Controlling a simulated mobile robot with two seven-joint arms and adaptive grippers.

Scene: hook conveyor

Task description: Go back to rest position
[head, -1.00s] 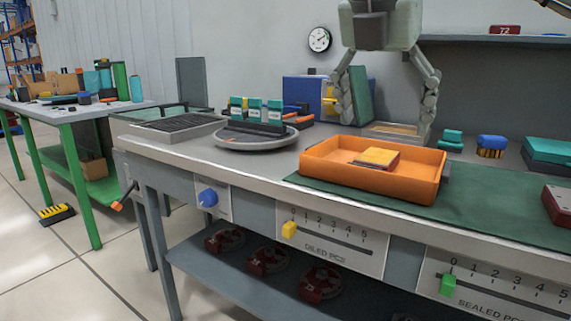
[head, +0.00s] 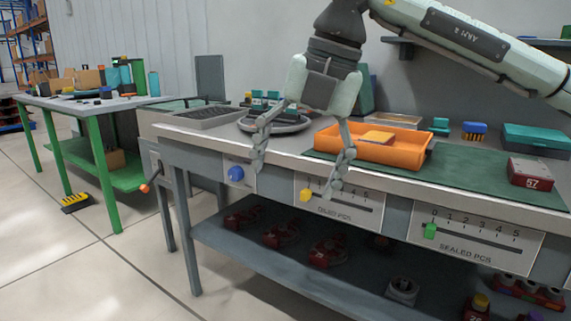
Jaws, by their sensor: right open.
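My right gripper (head: 294,180) is open and empty, pointing down in front of the workbench's front edge. Its arm comes in from the upper right. The other finger hangs in front of the round turntable (head: 290,126), which bears several teal pieces. My left gripper is not in view.
The workbench (head: 215,141) has a lower shelf with several red parts. Its front carries a blue knob (head: 236,174), a yellow slider (head: 306,195) and a green slider (head: 430,230). A red box (head: 531,172) sits on the green mat (head: 470,176). A green-legged table (head: 98,160) stands left.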

